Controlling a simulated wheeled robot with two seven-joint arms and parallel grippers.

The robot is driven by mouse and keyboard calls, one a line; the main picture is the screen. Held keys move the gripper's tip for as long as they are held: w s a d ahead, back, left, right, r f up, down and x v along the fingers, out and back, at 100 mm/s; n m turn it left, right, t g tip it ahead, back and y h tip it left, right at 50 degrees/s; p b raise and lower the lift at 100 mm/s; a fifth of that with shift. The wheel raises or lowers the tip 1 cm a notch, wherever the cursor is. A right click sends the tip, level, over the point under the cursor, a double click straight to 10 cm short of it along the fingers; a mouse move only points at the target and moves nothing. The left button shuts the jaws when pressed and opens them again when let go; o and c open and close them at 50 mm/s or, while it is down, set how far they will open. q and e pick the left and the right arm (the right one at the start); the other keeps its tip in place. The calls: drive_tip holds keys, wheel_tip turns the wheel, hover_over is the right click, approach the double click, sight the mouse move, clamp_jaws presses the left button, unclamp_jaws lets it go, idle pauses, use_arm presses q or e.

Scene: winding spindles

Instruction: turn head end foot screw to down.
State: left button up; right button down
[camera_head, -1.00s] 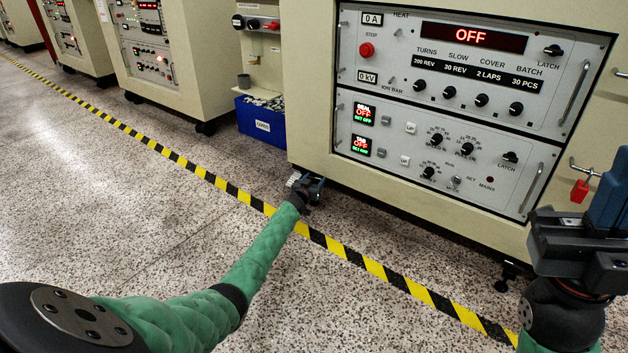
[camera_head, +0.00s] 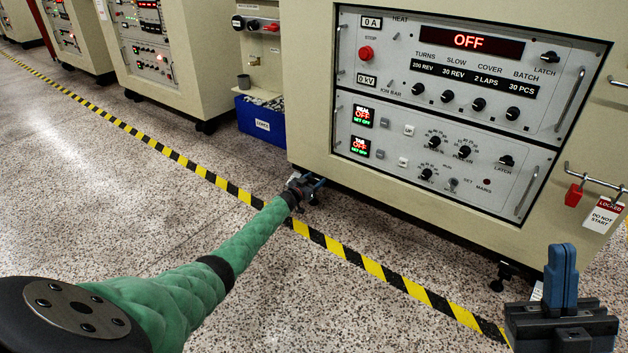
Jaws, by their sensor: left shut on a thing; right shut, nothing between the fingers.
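The machine cabinet (camera_head: 400,185) is cream with two grey control panels. My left gripper (camera_head: 311,186) is low at the cabinet's bottom left corner, where a foot screw would stand. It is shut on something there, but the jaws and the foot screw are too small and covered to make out. Another foot (camera_head: 503,275) shows under the cabinet's right part, with a white tag (camera_head: 537,291) on the floor side of it. My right gripper (camera_head: 562,275) is at the lower right, fingers pointing up, shut and empty, apart from the cabinet.
A blue bin (camera_head: 262,120) stands left of the cabinet. A yellow-black floor stripe (camera_head: 345,250) runs in front of it. A red padlock (camera_head: 574,195) and a "Do not start" tag (camera_head: 604,214) hang from a rail at right. The speckled floor at lower middle is clear.

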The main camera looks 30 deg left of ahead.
use_arm(q)
drive_tip(key=shift+d+h, duration=0.25)
drive_tip(key=shift+h, duration=0.05)
drive_tip(key=o, duration=1)
drive_tip(key=shift+a, duration=0.1)
drive_tip(key=shift+s+a, duration=0.1)
drive_tip(key=shift+s, duration=0.05)
